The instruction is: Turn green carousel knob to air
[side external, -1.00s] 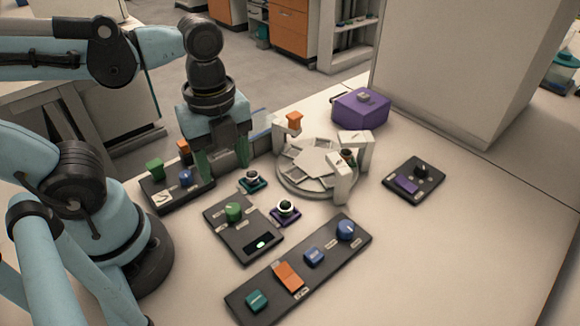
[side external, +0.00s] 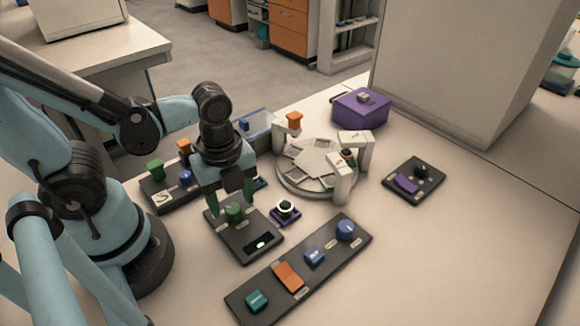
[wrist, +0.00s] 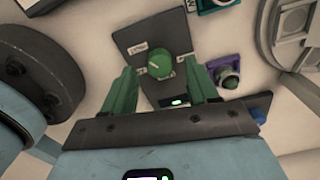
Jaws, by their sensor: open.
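The green carousel knob (side external: 234,211) stands on a dark control panel (side external: 262,259) that also has a small lit display. In the wrist view the knob (wrist: 160,66) shows a pale pointer line and has small white labels around it, too small to read surely. My gripper (side external: 233,202) points down over this panel. Its green fingers are open, one on each side of the knob. In the wrist view my gripper (wrist: 163,80) has the knob centred between and slightly beyond the fingertips; I cannot tell whether they touch it.
A round carousel (side external: 318,164) with white posts stands behind to the right. A small purple-based button (side external: 285,211) sits close right of the panel. A long panel (side external: 330,262) with several controls lies in front. Another panel (side external: 160,198) is at left.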

